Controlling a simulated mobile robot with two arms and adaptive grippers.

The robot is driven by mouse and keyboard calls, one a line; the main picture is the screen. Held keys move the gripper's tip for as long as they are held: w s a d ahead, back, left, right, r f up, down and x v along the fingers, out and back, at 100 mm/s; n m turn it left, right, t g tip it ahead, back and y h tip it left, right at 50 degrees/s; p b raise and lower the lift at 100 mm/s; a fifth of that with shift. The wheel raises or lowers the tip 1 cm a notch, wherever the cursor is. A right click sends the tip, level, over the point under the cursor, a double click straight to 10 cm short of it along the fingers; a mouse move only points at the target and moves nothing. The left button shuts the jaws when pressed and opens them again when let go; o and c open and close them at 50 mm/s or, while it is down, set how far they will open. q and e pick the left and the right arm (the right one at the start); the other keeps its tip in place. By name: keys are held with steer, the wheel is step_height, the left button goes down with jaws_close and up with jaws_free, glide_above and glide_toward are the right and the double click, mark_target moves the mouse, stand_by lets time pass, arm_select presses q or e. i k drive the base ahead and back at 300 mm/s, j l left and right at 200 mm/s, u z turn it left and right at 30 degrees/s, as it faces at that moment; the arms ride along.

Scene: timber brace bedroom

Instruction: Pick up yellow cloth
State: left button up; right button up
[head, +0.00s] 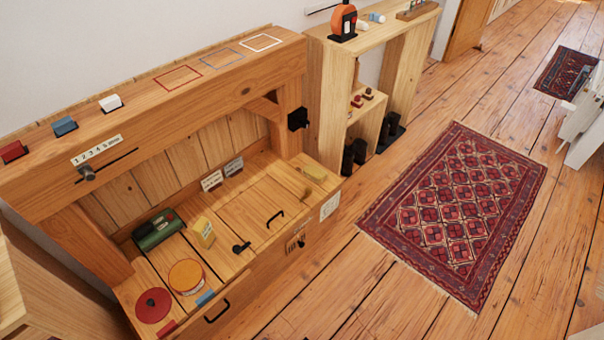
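A second yellow item (204,232) with a pale label stands on the bench beside a dark green box (157,229). I cannot tell for sure which of the two is cloth. Neither of my grippers shows in the head view, and nothing is seen touching either yellow item.
A round orange-topped tin (187,276) and a red disc (153,305) sit at the bench's near end. Red, blue and white blocks (110,103) line the upper beam. A wooden shelf (345,75) stands behind. A patterned rug (455,210) lies on open floor.

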mark_target(312, 171)
steer(key=i+l+u, duration=0.35)
steer(key=l+u, duration=0.2)
steer(key=i+l+u, duration=0.1)
steer(key=l+u, duration=0.15)
steer(key=l, duration=0.25)
